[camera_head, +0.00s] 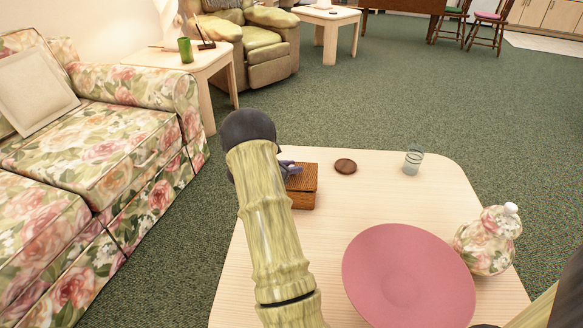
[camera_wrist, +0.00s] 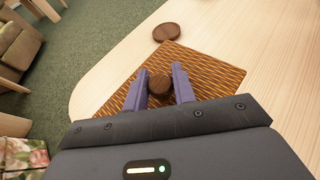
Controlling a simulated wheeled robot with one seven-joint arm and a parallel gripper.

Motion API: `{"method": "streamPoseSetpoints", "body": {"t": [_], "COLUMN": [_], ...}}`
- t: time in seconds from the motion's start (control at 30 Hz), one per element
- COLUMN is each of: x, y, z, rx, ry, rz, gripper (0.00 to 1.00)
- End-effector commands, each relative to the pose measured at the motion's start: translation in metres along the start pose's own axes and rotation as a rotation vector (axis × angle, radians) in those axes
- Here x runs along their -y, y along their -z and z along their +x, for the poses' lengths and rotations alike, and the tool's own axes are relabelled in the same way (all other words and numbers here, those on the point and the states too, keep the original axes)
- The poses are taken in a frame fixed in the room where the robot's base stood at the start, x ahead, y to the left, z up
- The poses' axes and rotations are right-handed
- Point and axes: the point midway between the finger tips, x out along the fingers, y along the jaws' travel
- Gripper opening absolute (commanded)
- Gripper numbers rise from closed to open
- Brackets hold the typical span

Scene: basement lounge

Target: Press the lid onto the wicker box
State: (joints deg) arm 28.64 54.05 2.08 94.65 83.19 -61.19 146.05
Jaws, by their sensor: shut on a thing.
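The wicker box (camera_head: 303,201) stands on the pale wooden table, partly hidden by my arm in the head view. Its woven orange-brown lid (camera_wrist: 212,75) lies over the box top, with a round dark-brown knob (camera_wrist: 159,84) in the middle. My gripper (camera_wrist: 162,76) has its two purple fingers on either side of the knob, shut on it. In the head view my gripper (camera_head: 290,169) shows only as a bit of purple above the lid. Whether the lid is fully seated on the box, I cannot tell.
On the table (camera_head: 330,236) are a brown round coaster (camera_head: 345,166), a clear glass (camera_head: 413,160), a large pink plate (camera_head: 408,277) and a floral jar (camera_head: 488,240). A floral sofa (camera_head: 110,150) stands at the left.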

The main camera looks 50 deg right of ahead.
Motion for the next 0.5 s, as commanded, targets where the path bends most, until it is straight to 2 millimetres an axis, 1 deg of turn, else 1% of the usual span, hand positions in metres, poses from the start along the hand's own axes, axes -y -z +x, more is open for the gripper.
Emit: {"method": "streamPoseSetpoints", "body": {"t": [0.5], "x": [0.0], "y": [0.0044], "z": [0.0019], "rx": [0.0], "ry": [0.0], "rz": [0.0], "gripper": [0.0]}}
